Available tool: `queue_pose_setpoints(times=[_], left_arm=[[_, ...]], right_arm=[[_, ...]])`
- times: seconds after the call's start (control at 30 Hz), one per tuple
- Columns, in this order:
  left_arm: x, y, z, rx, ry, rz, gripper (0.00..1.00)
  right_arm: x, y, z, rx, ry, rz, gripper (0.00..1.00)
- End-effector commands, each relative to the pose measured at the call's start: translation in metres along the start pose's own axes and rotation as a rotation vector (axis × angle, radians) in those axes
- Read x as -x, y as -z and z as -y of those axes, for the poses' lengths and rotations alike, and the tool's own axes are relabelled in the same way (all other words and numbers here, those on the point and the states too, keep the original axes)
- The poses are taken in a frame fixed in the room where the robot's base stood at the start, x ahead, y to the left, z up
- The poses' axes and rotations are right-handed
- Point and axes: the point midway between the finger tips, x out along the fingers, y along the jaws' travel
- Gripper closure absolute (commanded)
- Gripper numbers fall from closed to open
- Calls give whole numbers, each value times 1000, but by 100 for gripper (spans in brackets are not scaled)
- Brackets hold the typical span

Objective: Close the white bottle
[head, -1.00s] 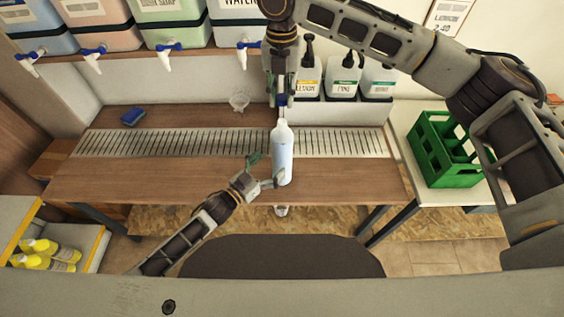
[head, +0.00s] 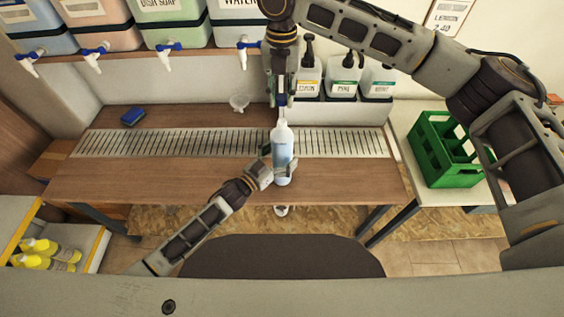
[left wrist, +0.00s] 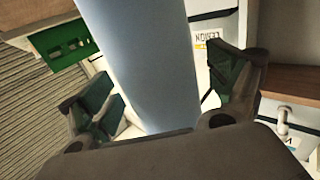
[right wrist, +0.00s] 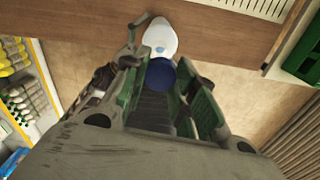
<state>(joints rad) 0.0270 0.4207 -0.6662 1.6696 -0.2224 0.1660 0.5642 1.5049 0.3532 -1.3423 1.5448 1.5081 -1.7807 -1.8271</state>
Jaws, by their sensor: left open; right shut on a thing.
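The white bottle (head: 282,160) stands upright on the wooden bench near its front edge, its contents tinting it pale blue. Its body fills the middle of the left wrist view (left wrist: 150,60), and its top shows in the right wrist view (right wrist: 160,36). My left gripper (head: 277,166) is open, with its fingers on either side of the bottle's body. My right gripper (head: 282,96) points down above the bottle, shut on a blue cap (right wrist: 161,74). The cap is close to the bottle's mouth; I cannot tell whether they touch.
The bench (head: 130,178) has a slotted metal drain strip (head: 110,143). Pump bottles (head: 343,78) stand at the back. A green crate (head: 440,150) is at right. Yellow bottles (head: 45,250) lie at lower left.

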Motion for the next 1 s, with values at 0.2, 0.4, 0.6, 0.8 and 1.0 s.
queue_pose_setpoints(times=[0.2, 0.4, 0.6, 0.8, 1.0], left_arm=[[0, 0, 0, 0, 0, 0, 24], [0, 0, 0, 0, 0, 0, 50], [0, 0, 0, 0, 0, 0, 76], [0, 0, 0, 0, 0, 0, 79], [0, 0, 0, 0, 0, 0, 79]], right_arm=[[0, 0, 0, 0, 0, 0, 79], [0, 0, 0, 0, 0, 0, 79], [0, 0, 0, 0, 0, 0, 79], [-5, 0, 0, 0, 0, -2, 79], [-22, 0, 0, 0, 0, -4, 79]])
